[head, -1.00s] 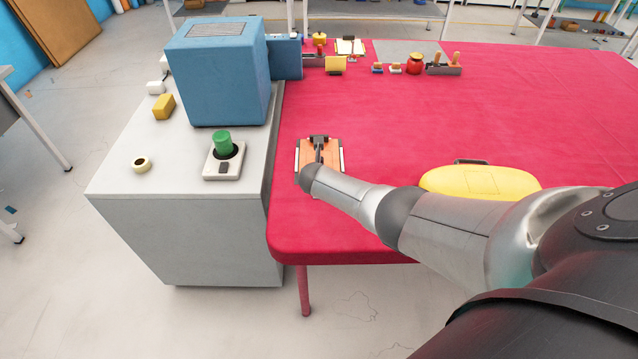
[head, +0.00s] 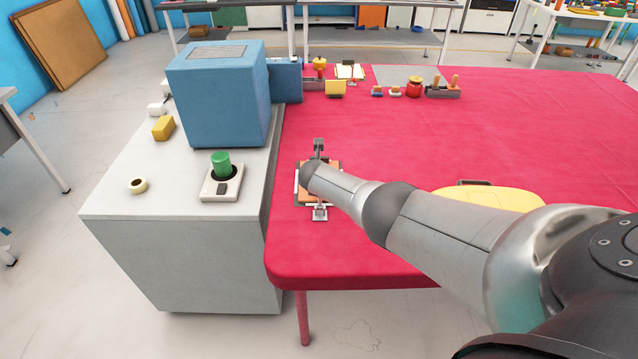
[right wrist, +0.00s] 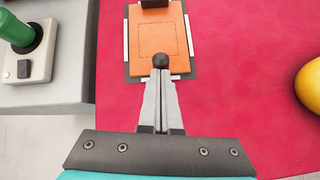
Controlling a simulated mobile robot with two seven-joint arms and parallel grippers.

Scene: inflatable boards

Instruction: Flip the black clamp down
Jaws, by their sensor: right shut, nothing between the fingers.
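The orange board (right wrist: 158,35) lies on a dark base with pale side strips; my arm partly covers it in the head view. The black clamp (head: 318,147) stands at its far edge, upright. A dark block there is cut off by the top of the right wrist view (right wrist: 155,4). My right gripper (right wrist: 161,75) is shut and empty over the board's near edge. A round black knob (right wrist: 161,61) shows at its fingertips; whether they touch is unclear. The head view hides most of this gripper behind my wrist. My left gripper is out of view.
A small metal bracket-like part (head: 320,212) shows by the board's near edge. A yellow case (head: 485,200) lies right, partly behind my arm.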

